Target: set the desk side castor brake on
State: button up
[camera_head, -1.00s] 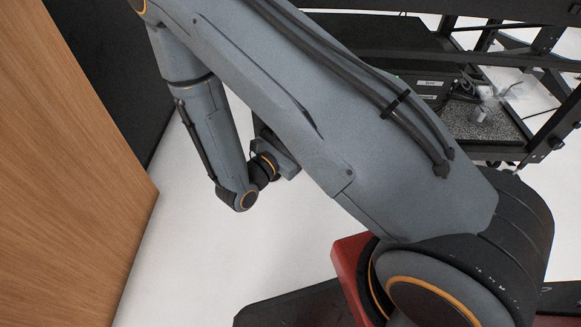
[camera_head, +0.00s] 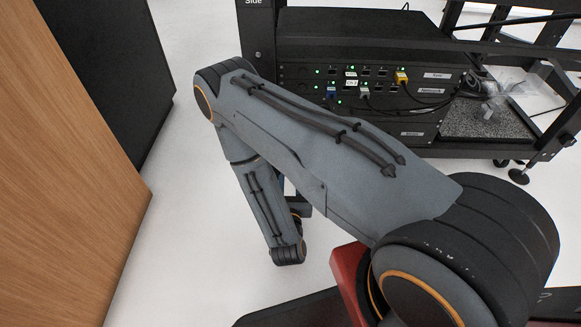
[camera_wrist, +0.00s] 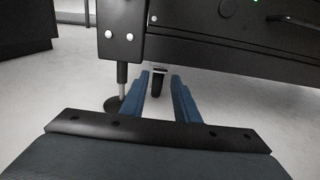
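In the wrist view a dark castor (camera_wrist: 158,84) stands under the lower edge of the black rack (camera_wrist: 225,50). A small pale piece (camera_wrist: 160,70) shows above its wheel; I cannot tell whether it is the brake or how it is set. My gripper (camera_wrist: 161,76) has two blue fingers, apart and empty, pointing toward the castor. The castor appears in the gap between the tips, further off; no contact is visible. In the head view my arm hides the castor and most of my gripper.
A levelling foot (camera_wrist: 118,102) stands just left of the fingers. The rack's front (camera_head: 375,90) carries ports and cables. A wooden panel (camera_head: 70,170) and a dark cabinet (camera_head: 115,70) stand left. White floor (camera_head: 195,230) between is clear.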

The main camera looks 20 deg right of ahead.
jog(key=shift+b+x, duration=0.9)
jog(key=shift+x, duration=1.15)
grip_shut()
jog(key=p, duration=0.4)
jog(key=shift+a+f+t, duration=0.1)
jog(key=shift+t, duration=0.2)
jog(key=p, duration=0.3)
jog(key=shift+f+t, duration=0.25)
jog(key=shift+t, duration=0.05)
grip_release()
